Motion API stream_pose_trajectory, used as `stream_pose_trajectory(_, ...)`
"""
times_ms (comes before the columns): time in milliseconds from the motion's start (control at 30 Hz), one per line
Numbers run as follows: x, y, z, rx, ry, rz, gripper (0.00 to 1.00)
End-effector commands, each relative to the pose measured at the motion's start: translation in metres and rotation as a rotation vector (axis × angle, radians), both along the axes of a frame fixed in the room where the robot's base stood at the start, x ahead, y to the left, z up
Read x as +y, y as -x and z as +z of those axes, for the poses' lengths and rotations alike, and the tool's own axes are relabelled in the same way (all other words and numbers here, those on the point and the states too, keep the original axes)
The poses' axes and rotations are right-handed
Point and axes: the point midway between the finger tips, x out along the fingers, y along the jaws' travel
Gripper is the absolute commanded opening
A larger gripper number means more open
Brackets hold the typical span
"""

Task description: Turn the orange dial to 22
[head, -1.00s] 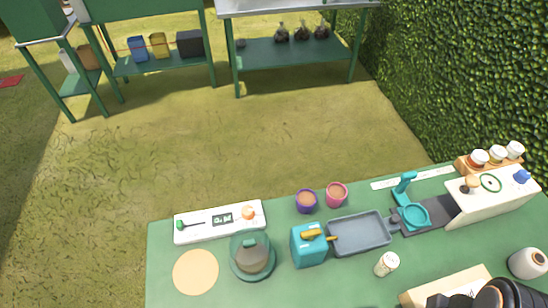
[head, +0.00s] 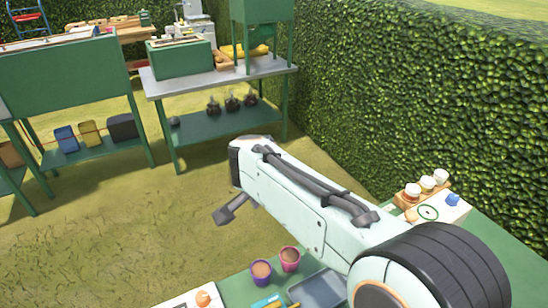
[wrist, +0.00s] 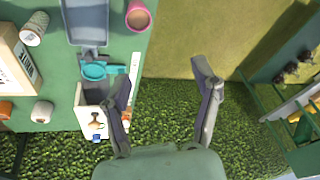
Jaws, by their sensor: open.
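The orange dial (head: 203,298) shows at the bottom edge of the head view, on a white panel (head: 178,304) at the table's far edge. The panel is mostly cut off, so its display and the dial's setting cannot be read. The dial is not in the wrist view. My gripper (head: 235,208) is up in the air beyond the table edge, above and to the right of the dial in the picture and apart from it. In the wrist view my gripper (wrist: 163,76) has its two fingers spread, with nothing between them.
A purple pot (head: 261,272) and a pink pot (head: 289,258) stand right of the panel, near a grey tray (head: 318,290). A white box (head: 440,208) and jars (head: 427,184) are at the right. A hedge (head: 400,90) rises behind.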

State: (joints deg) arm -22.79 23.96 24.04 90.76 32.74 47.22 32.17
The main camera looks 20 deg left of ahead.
Motion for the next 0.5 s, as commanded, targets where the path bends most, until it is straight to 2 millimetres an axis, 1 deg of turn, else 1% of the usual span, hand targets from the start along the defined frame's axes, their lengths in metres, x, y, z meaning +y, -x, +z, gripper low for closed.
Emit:
stream_pose_trajectory(33,0.036,0.008,-0.029,0.052,-0.006,0.044,0.63)
stream_pose_trajectory(67,0.054,0.015,-0.044,0.08,-0.007,0.068,0.63)
stream_pose_trajectory(100,0.075,0.026,-0.065,0.12,-0.006,0.102,0.63)
stream_pose_trajectory(167,0.1,0.047,-0.094,0.183,0.002,0.151,0.63)
stream_pose_trajectory(200,0.113,0.062,-0.112,0.222,0.01,0.183,0.63)
stream_pose_trajectory(300,0.128,0.096,-0.147,0.3,0.046,0.246,0.63)
stream_pose_trajectory(333,0.131,0.103,-0.154,0.313,0.054,0.258,0.63)
stream_pose_trajectory(400,0.135,0.113,-0.164,0.327,0.067,0.28,0.63)
stream_pose_trajectory(500,0.136,0.116,-0.173,0.326,0.069,0.288,0.63)
